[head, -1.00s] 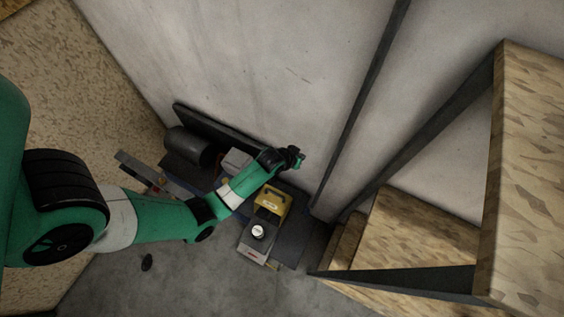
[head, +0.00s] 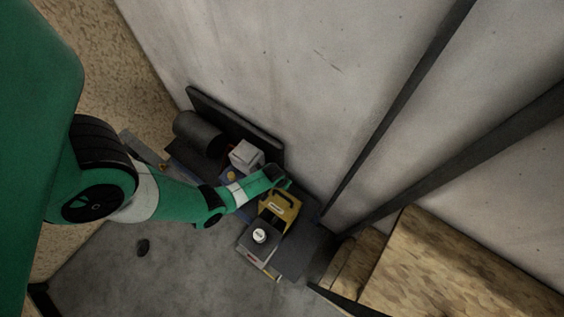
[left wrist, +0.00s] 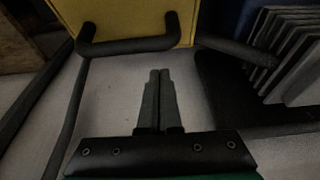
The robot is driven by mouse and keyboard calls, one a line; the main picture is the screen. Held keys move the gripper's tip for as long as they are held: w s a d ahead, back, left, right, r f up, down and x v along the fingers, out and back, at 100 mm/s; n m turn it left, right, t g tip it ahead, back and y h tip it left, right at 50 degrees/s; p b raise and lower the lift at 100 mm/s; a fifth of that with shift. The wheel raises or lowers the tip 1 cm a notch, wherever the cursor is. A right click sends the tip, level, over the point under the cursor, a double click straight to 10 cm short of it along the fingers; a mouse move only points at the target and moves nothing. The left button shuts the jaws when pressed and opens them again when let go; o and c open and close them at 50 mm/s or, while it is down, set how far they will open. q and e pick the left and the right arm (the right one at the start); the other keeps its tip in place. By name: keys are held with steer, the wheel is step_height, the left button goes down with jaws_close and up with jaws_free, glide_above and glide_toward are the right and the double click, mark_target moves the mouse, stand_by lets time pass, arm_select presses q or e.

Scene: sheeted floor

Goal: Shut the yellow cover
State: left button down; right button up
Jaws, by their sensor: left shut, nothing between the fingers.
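The yellow cover (head: 281,207) sits on a dark box-shaped device near the foot of the pale wall. It stands raised, with a dark handle at its upper edge. In the left wrist view the yellow cover (left wrist: 130,16) fills the top, with its black handle (left wrist: 130,46) across its lower edge. My left gripper (head: 285,180) is just behind the cover on the wall side. In the left wrist view its fingertips (left wrist: 160,72) are together and empty, pointing toward the cover and apart from the handle. My right gripper is in neither view.
A grey box with a round silver knob (head: 260,236) stands in front of the cover. A white box (head: 246,156) and a dark cylinder (head: 198,133) lie to the left. Grey finned plates (left wrist: 290,50) are right of the cover in the wrist view. Wooden blocks (head: 450,260) stand at right.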

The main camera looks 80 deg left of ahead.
arm_select(q)
steer(key=s+d+p, duration=0.2)
steer(key=shift+r+p, duration=0.35)
steer(key=shift+r, duration=0.05)
steer(key=shift+s+d, duration=0.2)
steer(key=shift+s, duration=0.05)
